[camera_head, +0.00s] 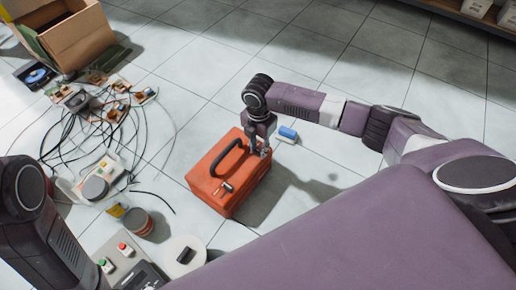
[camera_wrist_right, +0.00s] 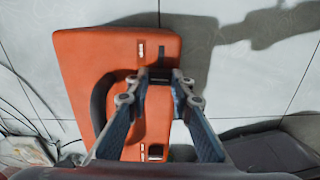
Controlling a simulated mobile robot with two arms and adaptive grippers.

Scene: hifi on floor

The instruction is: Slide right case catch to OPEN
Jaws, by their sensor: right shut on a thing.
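An orange case (camera_head: 215,177) with a black handle (camera_head: 228,157) lies on the tiled floor; it also fills the middle of the right wrist view (camera_wrist_right: 85,60). My right gripper (camera_head: 262,151) is at the case's right end. In the right wrist view, its fingertips (camera_wrist_right: 160,77) are closed on a small dark piece at the case's edge, the right catch (camera_wrist_right: 160,73). A slot with a white mark (camera_wrist_right: 141,50) shows beside it. The left catch (camera_head: 226,187) is at the near left of the case. My left gripper is out of view; only part of that arm shows.
A blue and white item (camera_head: 287,134) lies behind the right gripper. Tangled cables and small boards (camera_head: 100,125) cover the floor at left, with a cardboard box (camera_head: 70,38) beyond. A panel with buttons (camera_head: 122,255) is at the lower left. Floor right of the case is clear.

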